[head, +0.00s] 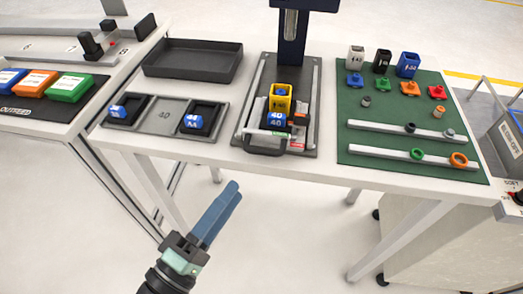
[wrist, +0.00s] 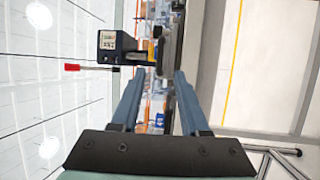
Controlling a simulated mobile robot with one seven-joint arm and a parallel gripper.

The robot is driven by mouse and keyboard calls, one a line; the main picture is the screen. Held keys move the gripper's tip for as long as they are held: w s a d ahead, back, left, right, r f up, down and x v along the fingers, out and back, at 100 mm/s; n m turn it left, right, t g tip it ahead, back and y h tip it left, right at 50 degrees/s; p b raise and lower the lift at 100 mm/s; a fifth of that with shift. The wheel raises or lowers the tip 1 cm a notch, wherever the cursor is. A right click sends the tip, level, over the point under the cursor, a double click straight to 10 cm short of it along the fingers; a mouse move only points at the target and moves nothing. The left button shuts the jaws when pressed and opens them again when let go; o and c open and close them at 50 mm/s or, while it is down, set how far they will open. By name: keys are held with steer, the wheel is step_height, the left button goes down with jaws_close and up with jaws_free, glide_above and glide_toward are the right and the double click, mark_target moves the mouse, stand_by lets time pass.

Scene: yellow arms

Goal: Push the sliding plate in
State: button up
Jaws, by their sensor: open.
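The sliding plate (head: 262,135) lies between two pale rails on a dark base under the press (head: 292,40), drawn out toward the table's front edge. Its black handle (head: 266,151) faces the front. A yellow block (head: 280,98) and a blue cube (head: 277,119) marked 40 sit on the plate and hide much of it. My gripper (head: 234,189) is in front of the table, below and left of the handle, apart from it. In the wrist view my gripper (wrist: 159,76) has its two blue fingers spread with nothing between them.
A black empty tray (head: 193,60) and a two-pocket holder (head: 162,114) with blue cubes stand left of the plate. A green mat (head: 400,90) with small parts and rails lies right. The table's front edge lies between my gripper and the plate. The floor in front is clear.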

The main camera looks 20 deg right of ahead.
steer(key=x, duration=0.9)
steer(key=shift+w+d, duration=0.1)
jaws_close()
stand_by(1.1)
